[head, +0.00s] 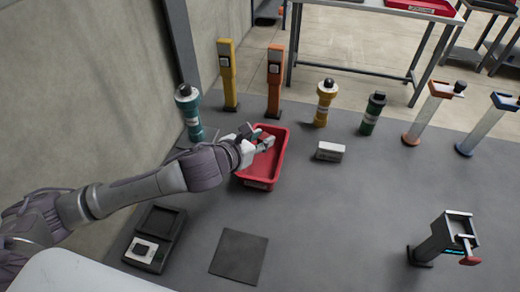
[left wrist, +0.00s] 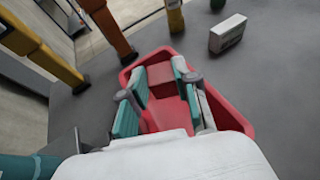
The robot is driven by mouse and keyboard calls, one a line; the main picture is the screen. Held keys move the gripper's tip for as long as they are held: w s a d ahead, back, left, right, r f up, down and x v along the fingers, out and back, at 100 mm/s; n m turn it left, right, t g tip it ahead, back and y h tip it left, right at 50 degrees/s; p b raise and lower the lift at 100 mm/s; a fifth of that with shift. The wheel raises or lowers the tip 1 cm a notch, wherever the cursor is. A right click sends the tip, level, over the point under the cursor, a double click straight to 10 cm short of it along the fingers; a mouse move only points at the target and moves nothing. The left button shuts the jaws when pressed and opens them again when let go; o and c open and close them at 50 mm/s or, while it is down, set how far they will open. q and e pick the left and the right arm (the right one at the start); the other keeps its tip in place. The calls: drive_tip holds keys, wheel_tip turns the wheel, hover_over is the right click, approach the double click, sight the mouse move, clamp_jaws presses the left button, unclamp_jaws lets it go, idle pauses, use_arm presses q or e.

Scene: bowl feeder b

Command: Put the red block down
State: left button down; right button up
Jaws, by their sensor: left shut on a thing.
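My left gripper (head: 258,138) reaches in from the left and is over the red tray (head: 262,180). In the left wrist view its two teal-padded fingers (left wrist: 160,92) are shut on the red block (left wrist: 162,82), which sits between the fingertips. The tray's red wall (left wrist: 235,118) surrounds the fingers in that view. The block is close in colour to the tray, and I cannot tell whether it touches the tray floor. My right gripper is not in view.
A white box (head: 329,152) lies right of the tray. Yellow (head: 228,75) and orange (head: 275,82) posts stand behind it, and a teal canister (head: 188,112) stands behind my arm. A dark flat mat (head: 239,257) lies in front. The grey floor at centre right is clear.

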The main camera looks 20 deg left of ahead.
use_arm(q)
drive_tip(key=shift+f, duration=2.05)
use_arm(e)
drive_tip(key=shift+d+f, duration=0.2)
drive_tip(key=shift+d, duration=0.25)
use_arm(q)
drive_tip(key=shift+f+b, duration=0.3)
drive_tip(key=shift+f, duration=0.3)
drive_tip(key=c, duration=0.9)
unclamp_jaws()
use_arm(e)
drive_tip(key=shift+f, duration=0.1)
use_arm(q)
drive_tip(key=shift+o, duration=0.2)
drive_tip(key=shift+r, duration=0.25)
drive_tip(key=v, duration=1.2)
drive_tip(key=shift+r, duration=0.3)
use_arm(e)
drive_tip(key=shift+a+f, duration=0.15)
use_arm(q)
drive_tip(key=shift+a, duration=0.1)
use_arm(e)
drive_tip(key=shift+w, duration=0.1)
